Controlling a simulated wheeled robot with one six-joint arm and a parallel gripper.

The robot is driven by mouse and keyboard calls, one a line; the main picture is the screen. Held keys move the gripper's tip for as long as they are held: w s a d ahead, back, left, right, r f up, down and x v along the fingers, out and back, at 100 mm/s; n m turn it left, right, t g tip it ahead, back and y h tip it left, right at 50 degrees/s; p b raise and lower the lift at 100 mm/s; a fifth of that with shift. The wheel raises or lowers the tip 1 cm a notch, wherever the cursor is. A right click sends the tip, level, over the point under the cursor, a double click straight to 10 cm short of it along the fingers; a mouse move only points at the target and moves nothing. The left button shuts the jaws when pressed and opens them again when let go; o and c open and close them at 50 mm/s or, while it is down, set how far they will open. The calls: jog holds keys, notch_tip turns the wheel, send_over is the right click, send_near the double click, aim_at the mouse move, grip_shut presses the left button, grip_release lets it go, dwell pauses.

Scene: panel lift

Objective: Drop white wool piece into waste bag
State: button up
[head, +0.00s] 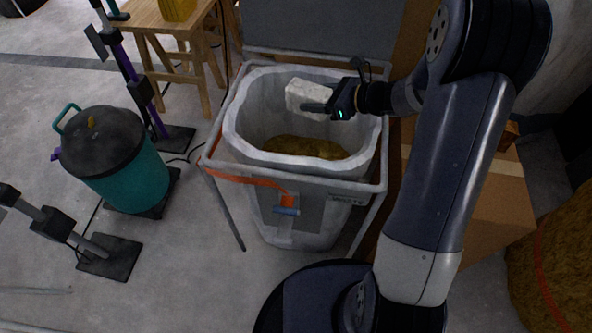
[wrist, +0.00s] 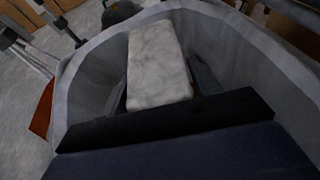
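The white wool piece (head: 306,97) is a pale, block-shaped piece held in my gripper (head: 318,108) above the waste bag. In the wrist view the wool piece (wrist: 157,64) sits between the two dark fingers of my gripper (wrist: 160,82), which are shut on it. The waste bag (head: 240,122) is a whitish open bag hung in a metal frame. It has brownish, loose material at the bottom. In the wrist view the bag's wall (wrist: 245,50) surrounds the wool piece. The wool piece is over the bag's opening, apart from the material below.
A teal bin with a black lid (head: 115,160) stands at the left, beside dark stands (head: 110,257). A wooden stool (head: 170,45) is behind. An orange strap (head: 245,180) crosses the bag's front. Cardboard boxes (head: 490,205) and a brown roll (head: 555,250) are at the right.

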aim_at(308, 88)
jog(key=o, duration=0.4)
jog(key=p+v, duration=0.2)
jog(key=v, duration=0.8)
jog(key=shift+s+d, duration=0.25)
jog(key=shift+d, duration=0.1)
jog(key=shift+r, duration=0.1)
jog(key=b+x, duration=0.2)
jog(key=x, duration=0.8)
jog(key=shift+w+a, duration=0.15)
jog(key=shift+a, duration=0.05)
notch_tip(308, 88, up, 3)
jog(key=p, duration=0.2)
jog(key=shift+w+a+p, duration=0.1)
jog(key=shift+a+p, duration=0.05)
jog(key=shift+p, duration=0.15)
jog(key=shift+r+p, duration=0.7)
jog(key=shift+r, duration=0.1)
